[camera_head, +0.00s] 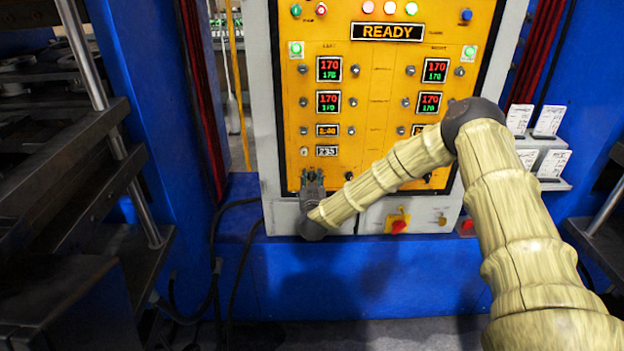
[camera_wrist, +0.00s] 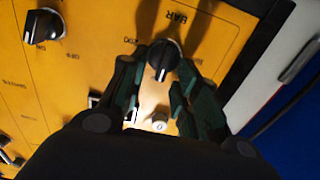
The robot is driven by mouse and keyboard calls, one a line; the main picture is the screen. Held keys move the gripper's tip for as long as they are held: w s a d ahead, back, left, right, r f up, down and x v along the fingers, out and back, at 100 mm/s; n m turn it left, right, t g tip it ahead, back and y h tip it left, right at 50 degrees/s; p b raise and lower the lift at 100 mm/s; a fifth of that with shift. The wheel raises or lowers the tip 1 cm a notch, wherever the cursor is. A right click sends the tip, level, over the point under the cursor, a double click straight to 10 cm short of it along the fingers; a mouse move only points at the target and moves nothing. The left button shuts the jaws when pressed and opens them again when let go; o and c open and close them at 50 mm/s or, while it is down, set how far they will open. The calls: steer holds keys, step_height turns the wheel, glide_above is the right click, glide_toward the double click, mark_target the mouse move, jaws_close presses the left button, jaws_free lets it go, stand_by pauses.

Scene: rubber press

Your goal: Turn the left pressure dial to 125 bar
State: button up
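The left pressure dial (camera_wrist: 163,57) is a round black knob with a pale pointer mark, near the top middle of the wrist view. "BAR" and what looks like "250" are printed beside it on the yellow panel (camera_wrist: 95,35). My gripper (camera_wrist: 160,72) is open, its two dark green fingertips on either side of the dial's lower part. I cannot tell whether either finger touches it. In the head view my gripper (camera_head: 313,178) is at the panel's lower left and hides the dial. A small display (camera_head: 327,151) above it seems to read 235.
Another black knob (camera_wrist: 43,27) is at the upper left of the wrist view. A small pale knob (camera_wrist: 159,121) shows between my fingers. A red-and-yellow switch (camera_head: 398,223) is low on the cabinet. The sign (camera_head: 387,32) reads READY. Dark machinery (camera_head: 65,200) stands left.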

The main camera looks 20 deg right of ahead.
jaws_close()
steer(key=shift+a+n, duration=0.1)
steer(key=shift+n, duration=0.2)
steer(key=shift+w+a+n, duration=0.1)
steer(key=shift+a+n, duration=0.05)
steer(key=shift+n, duration=0.75)
steer(key=n+b, duration=0.1)
steer(key=n, duration=0.2)
steer(key=shift+a, duration=0.2)
steer(key=shift+a+f+n+b, duration=0.15)
steer(key=shift+n+b, duration=0.4)
steer(key=shift+n, duration=0.5)
steer(key=shift+f+n+b, duration=0.1)
steer(key=shift+n+b, duration=0.4)
steer(key=shift+n, duration=0.55)
